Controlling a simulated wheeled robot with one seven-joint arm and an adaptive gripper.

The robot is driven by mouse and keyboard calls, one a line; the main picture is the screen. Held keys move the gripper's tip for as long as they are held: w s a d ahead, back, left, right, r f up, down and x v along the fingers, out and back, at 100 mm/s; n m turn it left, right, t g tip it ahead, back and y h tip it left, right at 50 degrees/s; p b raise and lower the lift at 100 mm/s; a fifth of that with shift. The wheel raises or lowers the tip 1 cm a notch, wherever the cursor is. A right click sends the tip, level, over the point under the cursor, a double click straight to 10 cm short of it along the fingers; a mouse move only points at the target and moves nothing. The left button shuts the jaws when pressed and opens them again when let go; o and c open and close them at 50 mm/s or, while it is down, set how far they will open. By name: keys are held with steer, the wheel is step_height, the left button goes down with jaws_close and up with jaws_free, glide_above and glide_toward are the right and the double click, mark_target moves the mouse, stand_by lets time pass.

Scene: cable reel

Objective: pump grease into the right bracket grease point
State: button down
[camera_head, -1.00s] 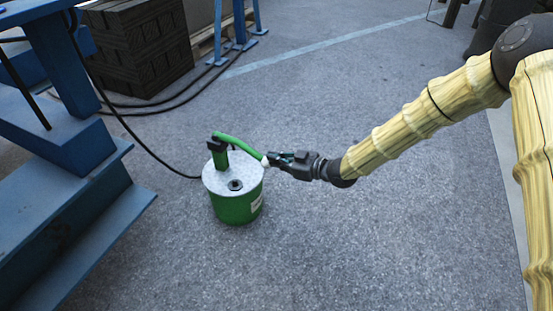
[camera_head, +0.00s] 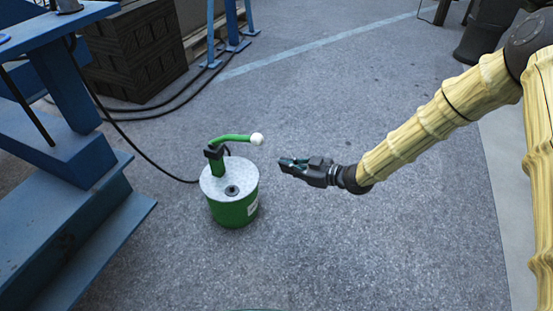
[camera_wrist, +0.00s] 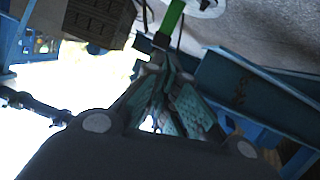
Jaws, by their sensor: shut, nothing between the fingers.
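The grease pump is a green bucket (camera_head: 232,211) with a grey lid, standing on the floor left of the middle in the head view. Its green lever (camera_head: 232,138) is about level and ends in a white ball (camera_head: 257,139). A black hose (camera_head: 150,158) runs from behind the pump toward the blue frame on the left. My gripper (camera_head: 283,163) is shut and empty, to the right of the ball and lower in the picture, apart from it. In the wrist view a green part of the pump (camera_wrist: 173,17) shows beyond the fingers. I cannot make out the right bracket grease point.
A blue steel frame (camera_head: 75,150) fills the left side. Dark stacked blocks (camera_head: 135,50) stand behind, beside blue stand legs (camera_head: 232,30). Black cables (camera_head: 165,112) lie on the floor there. The floor around and right of the pump is clear.

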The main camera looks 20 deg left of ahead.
steer(key=p+v, duration=0.1)
steer(key=v, duration=0.4)
steer(key=shift+d+f+p, duration=0.1)
steer(key=shift+d+p, duration=0.2)
steer(key=shift+s+f, duration=0.1)
stand_by(0.6)
